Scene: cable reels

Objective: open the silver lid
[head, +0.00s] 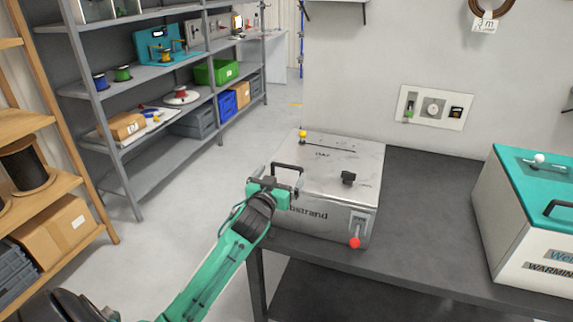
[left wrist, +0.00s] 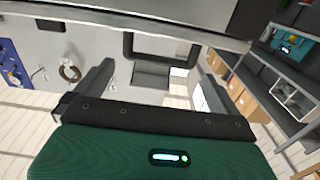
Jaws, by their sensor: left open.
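The silver box (head: 331,220) stands on a dark grey table, with its silver lid (head: 325,165) lying shut on top. A black loop handle (head: 288,168) stands at the lid's front left; it also shows in the left wrist view (left wrist: 170,57). My left gripper (head: 275,182) is open at this handle, its fingers spread to either side. In the left wrist view the handle lies ahead, between the two fingers (left wrist: 150,88). I cannot tell whether they touch it. My right gripper is not in view.
A black knob (head: 348,178) sits on the lid, and a red-tipped lever (head: 355,242) is on the box's front. A white box with a teal lid (head: 540,165) stands at the right. The table (head: 425,215) between them is clear. Shelves (head: 125,85) stand at the left.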

